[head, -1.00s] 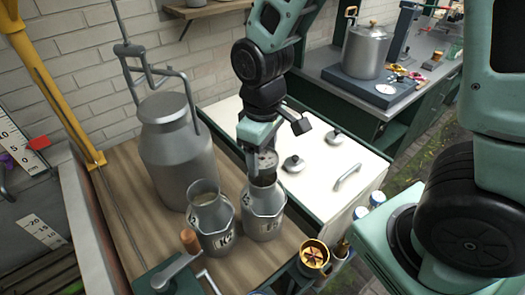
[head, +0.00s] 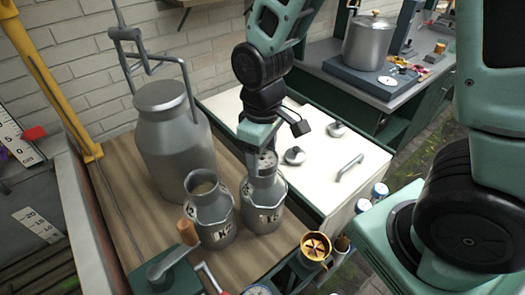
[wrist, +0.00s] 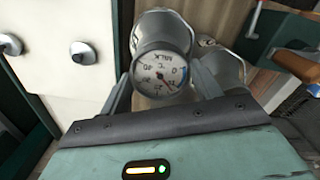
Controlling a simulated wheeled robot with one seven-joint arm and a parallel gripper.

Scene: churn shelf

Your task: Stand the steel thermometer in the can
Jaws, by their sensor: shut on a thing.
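My gripper (head: 262,160) is shut on the steel thermometer. Its round white dial (wrist: 161,74) faces the wrist camera between the fingers. In the head view the gripper points down over the mouth of the right-hand small steel can (head: 264,208), which also shows behind the dial in the wrist view (wrist: 160,24). The gripper hides the thermometer's stem and most of that can's mouth, so I cannot tell how deep the stem is. A second, similar small can (head: 211,211) with an open mouth stands just to the left, close beside it.
A large steel churn (head: 174,140) with a raised handle stands behind the cans on the wooden shelf (head: 118,190). A wooden-handled crank (head: 187,233) and a brass funnel-like cup (head: 315,247) are in front. A white lidded chest (head: 325,170) lies to the right.

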